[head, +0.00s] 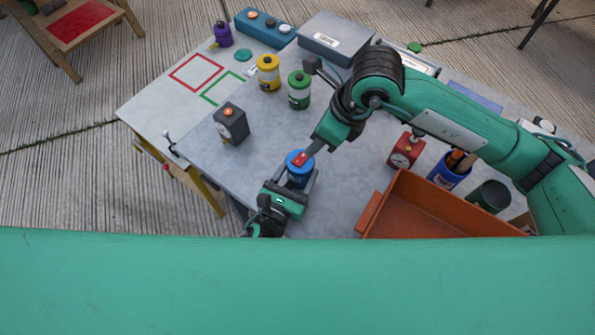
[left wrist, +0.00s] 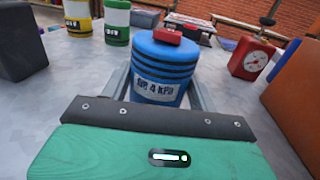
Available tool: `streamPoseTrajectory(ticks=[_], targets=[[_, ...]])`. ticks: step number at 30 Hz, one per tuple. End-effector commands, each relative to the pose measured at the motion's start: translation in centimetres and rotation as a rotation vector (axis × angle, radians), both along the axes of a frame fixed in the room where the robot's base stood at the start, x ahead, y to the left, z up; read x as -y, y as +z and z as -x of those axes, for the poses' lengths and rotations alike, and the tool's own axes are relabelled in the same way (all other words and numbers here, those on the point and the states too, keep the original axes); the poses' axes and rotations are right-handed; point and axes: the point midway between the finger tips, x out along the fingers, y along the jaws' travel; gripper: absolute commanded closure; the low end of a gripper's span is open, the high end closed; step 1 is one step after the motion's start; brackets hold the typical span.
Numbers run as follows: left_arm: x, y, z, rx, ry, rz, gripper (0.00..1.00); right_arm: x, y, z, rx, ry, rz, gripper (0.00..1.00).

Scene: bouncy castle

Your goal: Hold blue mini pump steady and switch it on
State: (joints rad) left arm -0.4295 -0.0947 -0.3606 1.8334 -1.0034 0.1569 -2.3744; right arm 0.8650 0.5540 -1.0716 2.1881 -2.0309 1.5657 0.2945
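The blue mini pump (head: 301,179) stands upright on the grey tabletop, with a red switch (left wrist: 167,35) on its lid. My left gripper (head: 292,183) has a finger on each side of the pump's body and looks shut on it, low down. In the left wrist view the pump (left wrist: 160,70) sits between the two grey fingers, its label facing me. My right gripper (head: 309,152) comes down from the upper right with its fingers together, over the red switch.
Yellow (head: 268,73) and green (head: 299,90) canisters, a dark grey box with an orange button (head: 231,124) and a red gauge box (head: 405,150) stand around. An orange tray (head: 367,213) is at the front right.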

Motion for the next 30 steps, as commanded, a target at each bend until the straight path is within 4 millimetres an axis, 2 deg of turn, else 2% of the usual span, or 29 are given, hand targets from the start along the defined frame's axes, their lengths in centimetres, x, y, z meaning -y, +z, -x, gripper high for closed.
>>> streamPoseTrajectory(ticks=[1,3,4,9,14,19,30], targets=[[0.0,0.0,0.0,0.000,0.000,0.000,0.61,0.0,0.0,0.0,0.000,0.000,0.000,0.64],[0.0,0.0,0.0,0.000,0.000,0.000,0.75,0.0,0.0,0.0,0.000,0.000,0.000,0.64],[0.0,0.0,0.0,0.000,0.000,0.000,0.76,0.0,0.0,0.0,0.000,0.000,0.000,0.68],[0.0,0.0,0.0,0.000,0.000,0.000,0.76,0.1,-0.3,-0.4,-0.047,-0.047,0.006,1.00],[0.0,0.0,0.0,0.000,0.000,0.000,0.76,0.3,-1.1,-1.5,-0.233,-0.230,0.036,1.00],[0.0,0.0,0.0,0.001,0.000,0.000,0.76,0.7,-1.6,-3.2,-0.520,-0.528,0.098,1.00],[0.0,0.0,0.0,0.001,0.000,0.000,0.76,1.4,0.0,-7.3,-1.099,-1.153,0.309,1.00]])
